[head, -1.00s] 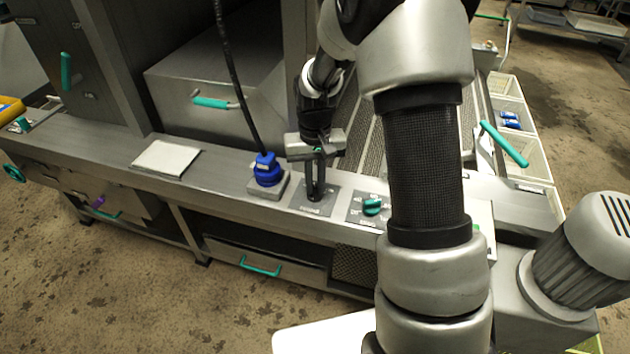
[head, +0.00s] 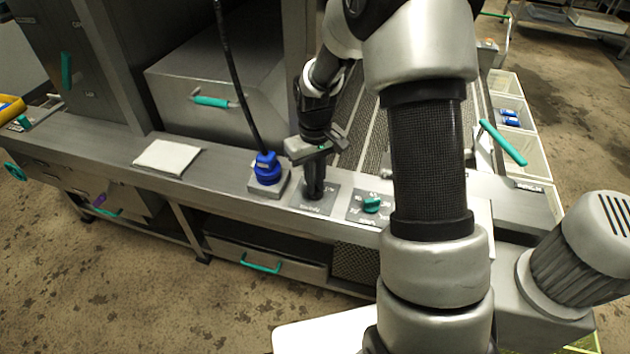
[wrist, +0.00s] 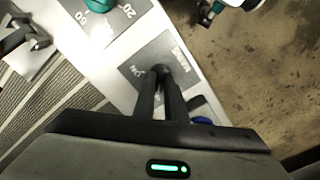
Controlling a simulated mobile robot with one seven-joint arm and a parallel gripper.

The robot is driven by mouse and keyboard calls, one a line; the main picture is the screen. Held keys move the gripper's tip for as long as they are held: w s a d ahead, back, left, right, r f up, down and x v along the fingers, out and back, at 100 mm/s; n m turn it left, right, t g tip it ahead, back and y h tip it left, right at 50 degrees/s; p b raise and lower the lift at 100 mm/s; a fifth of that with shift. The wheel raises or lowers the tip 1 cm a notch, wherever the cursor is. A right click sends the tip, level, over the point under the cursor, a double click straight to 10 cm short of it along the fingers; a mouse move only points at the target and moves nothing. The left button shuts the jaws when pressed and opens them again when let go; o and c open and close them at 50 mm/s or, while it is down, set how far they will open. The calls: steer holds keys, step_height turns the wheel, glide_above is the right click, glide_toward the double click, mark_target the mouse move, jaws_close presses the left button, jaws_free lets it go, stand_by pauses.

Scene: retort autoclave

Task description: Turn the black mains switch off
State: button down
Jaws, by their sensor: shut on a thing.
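The black mains switch (wrist: 160,68) sits on a grey plate (wrist: 135,88) lettered MAINS and ON in the wrist view. My gripper (wrist: 163,80) is shut on the switch, its two dark fingers pointing down at the plate. In the head view my gripper (head: 314,190) stands over the same plate (head: 328,204) on the steel ledge. The fingers hide most of the switch, so its exact angle cannot be read.
A blue plug (head: 267,170) with a black cable is close on the left. A teal knob (head: 371,205) on a dial plate is close on the right. A white sheet (head: 167,157) lies further left on the ledge. A teal-handled lever (head: 503,143) stands to the right.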

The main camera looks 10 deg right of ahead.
steer(key=c, duration=1.8)
jaws_free()
steer(key=shift+r, duration=0.1)
step_height(320, 180, up, 17)
steer(key=p, duration=0.2)
steer(key=shift+r, duration=0.1)
steer(key=s+r+m+t+p, duration=0.3)
steer(key=s+r+p, duration=0.7)
steer(key=s+r, duration=1.1)
steer(key=s+t, duration=0.1)
steer(key=t, duration=0.1)
steer(key=shift+s+t+p, duration=0.3)
steer(key=shift+s+p, duration=0.1)
